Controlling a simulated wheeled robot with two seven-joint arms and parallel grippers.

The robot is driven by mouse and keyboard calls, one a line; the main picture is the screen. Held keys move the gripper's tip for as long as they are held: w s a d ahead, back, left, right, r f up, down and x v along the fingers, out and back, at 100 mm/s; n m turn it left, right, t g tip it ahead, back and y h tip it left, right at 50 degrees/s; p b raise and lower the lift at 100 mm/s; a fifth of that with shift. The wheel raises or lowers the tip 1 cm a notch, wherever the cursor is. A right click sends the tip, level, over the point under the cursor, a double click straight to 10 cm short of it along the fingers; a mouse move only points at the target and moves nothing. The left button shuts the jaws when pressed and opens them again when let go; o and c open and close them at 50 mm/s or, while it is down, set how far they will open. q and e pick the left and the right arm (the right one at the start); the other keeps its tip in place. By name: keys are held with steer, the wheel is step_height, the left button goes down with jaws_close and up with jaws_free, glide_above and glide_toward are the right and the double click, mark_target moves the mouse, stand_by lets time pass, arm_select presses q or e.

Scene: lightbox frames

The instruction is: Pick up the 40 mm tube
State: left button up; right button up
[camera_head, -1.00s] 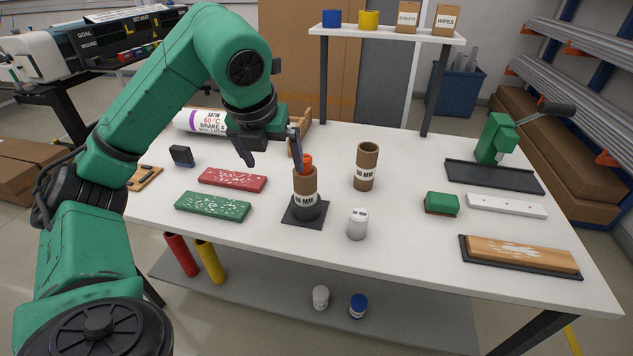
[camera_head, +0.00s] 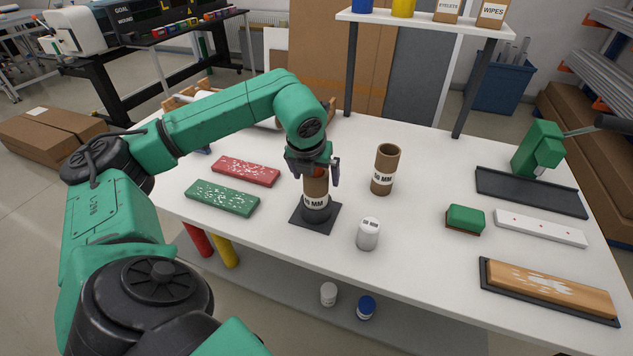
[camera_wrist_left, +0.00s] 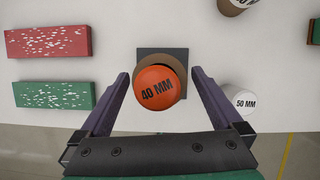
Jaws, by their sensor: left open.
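The brown 40 mm tube (camera_head: 315,188) stands upright on a black square base (camera_head: 330,218) on the white table. My left gripper (camera_head: 313,172) points down over the top of the tube and hides most of the orange part in the head view. In the wrist view the left gripper (camera_wrist_left: 160,74) is open, with one finger on each side of the orange top and gaps showing. My right gripper is not in view.
A second brown tube (camera_head: 385,168) stands to the right, with a white pot (camera_head: 368,233) in front. Red (camera_head: 246,171) and green (camera_head: 222,197) blocks lie to the left. A green-topped block (camera_head: 465,219) and white bar (camera_head: 540,227) lie to the right.

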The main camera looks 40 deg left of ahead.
arm_select(q)
steer(key=shift+w+a+f, duration=0.1)
steer(key=shift+w+f, duration=0.1)
steer(key=shift+f, duration=0.4)
jaws_close()
steer(key=shift+r, duration=0.1)
